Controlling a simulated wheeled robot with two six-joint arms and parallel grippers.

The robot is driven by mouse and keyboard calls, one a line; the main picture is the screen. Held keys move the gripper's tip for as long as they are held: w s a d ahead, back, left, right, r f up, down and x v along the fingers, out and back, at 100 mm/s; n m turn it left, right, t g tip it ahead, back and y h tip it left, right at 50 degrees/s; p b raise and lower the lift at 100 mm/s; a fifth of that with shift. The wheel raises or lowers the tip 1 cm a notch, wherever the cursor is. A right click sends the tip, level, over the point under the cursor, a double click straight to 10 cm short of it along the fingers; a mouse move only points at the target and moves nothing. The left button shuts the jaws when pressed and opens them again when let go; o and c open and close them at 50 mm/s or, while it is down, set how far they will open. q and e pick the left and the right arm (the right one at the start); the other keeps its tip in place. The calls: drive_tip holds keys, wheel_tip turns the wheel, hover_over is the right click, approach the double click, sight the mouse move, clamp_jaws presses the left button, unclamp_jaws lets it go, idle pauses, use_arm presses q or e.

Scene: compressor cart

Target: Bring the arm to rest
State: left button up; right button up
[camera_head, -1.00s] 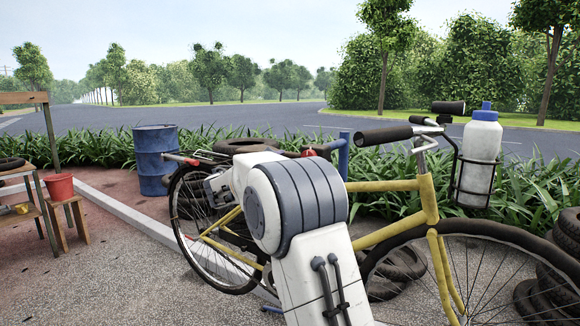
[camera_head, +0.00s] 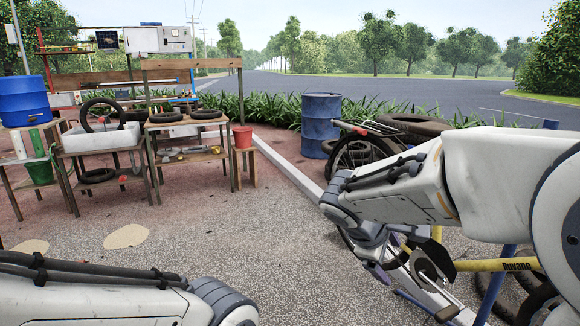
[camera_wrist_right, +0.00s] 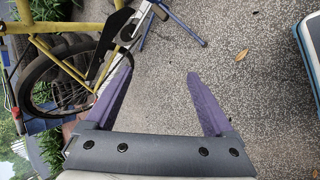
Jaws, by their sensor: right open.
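My right arm comes in from the right in the head view and bends down over the yellow bicycle (camera_head: 490,265). The right gripper (camera_head: 378,272) is small there and partly hidden behind its wrist. In the right wrist view its two purple fingers (camera_wrist_right: 160,75) stand wide apart with nothing between them, over bare asphalt. The bicycle (camera_wrist_right: 78,25) shows there at the upper left, beside the left finger. My left arm lies across the lower left of the head view; its gripper is out of the picture.
A blue drum (camera_head: 320,122) stands behind the kerb (camera_head: 285,165). Wooden workbenches (camera_head: 190,157) with tyres stand at the left, with a red bucket (camera_head: 242,136) beside them. Blue stand legs (camera_wrist_right: 185,28) show near the bicycle. The asphalt (camera_head: 200,235) in the middle is open.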

drive_tip(key=s+a+f+m+g+y, duration=0.1)
drive_tip(key=s+a+f+g+y, duration=0.15)
drive_tip(key=s+a, duration=0.4)
drive_tip(key=s+a+f+m+g+y, duration=0.1)
drive_tip(key=s+a+f+y, duration=0.15)
drive_tip(key=s, duration=0.75)
drive_tip(key=s+a+f+m+g+y, duration=0.1)
drive_tip(key=s+a+f+m+y, duration=0.1)
drive_tip(key=s+a+f, duration=0.35)
wheel_tip(320, 180, up, 23)
drive_tip(key=s+p, duration=0.2)
drive_tip(key=p, duration=1.9)
drive_tip(key=shift+s+a+r+p, duration=0.2)
drive_tip(key=shift+s+p, duration=0.1)
drive_tip(key=shift+p, duration=0.1)
